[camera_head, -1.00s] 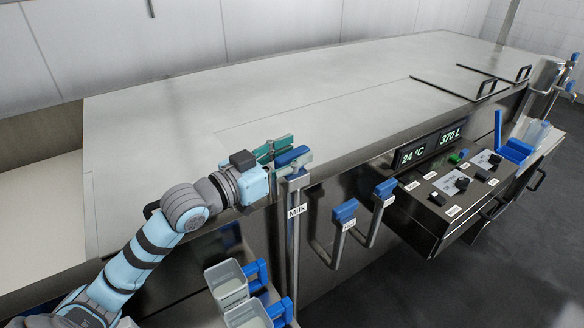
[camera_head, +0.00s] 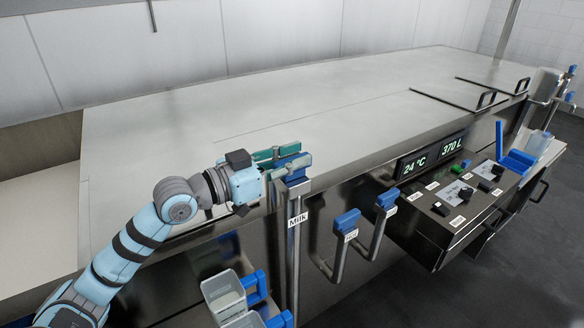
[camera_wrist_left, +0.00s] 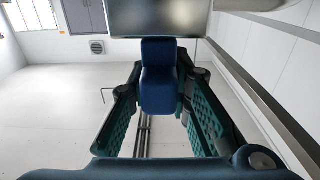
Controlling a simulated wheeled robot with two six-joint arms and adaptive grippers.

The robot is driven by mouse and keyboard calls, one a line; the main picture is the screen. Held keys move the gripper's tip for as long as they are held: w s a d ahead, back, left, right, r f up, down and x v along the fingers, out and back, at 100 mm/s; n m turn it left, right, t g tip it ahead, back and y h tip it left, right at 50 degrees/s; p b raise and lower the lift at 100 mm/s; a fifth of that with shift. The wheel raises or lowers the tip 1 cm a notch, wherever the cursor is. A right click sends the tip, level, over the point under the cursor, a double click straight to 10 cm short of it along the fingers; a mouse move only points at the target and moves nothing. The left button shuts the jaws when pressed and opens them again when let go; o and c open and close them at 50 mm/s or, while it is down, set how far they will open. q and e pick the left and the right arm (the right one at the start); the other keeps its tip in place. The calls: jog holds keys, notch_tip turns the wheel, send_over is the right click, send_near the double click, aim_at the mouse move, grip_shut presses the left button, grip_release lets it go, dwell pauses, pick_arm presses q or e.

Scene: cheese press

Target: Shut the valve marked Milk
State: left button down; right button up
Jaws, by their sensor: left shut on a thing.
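The valve marked Milk stands at the front edge of the vat, with a steel pipe, a white Milk label (camera_head: 297,219) and a blue handle (camera_head: 296,179) on top. My left gripper (camera_head: 288,159) is at the top of this valve, its teal fingers on either side of the blue handle and shut on it. In the left wrist view the blue handle (camera_wrist_left: 158,82) stands between the two fingers, which hide part of it. My right gripper is not in view.
Two similar blue-handled pipes (camera_head: 346,220) stand just right of the Milk valve. Grey containers with blue handles (camera_head: 223,291) are below my left gripper. A control panel (camera_head: 458,195) is at the right. The vat's lid (camera_head: 330,105) is clear.

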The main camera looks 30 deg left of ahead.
aim_at(293, 158)
pick_arm(q)
jog(key=c, duration=1.5)
grip_release()
notch_tip(293, 158, up, 10)
jog(key=shift+w+f, duration=0.1)
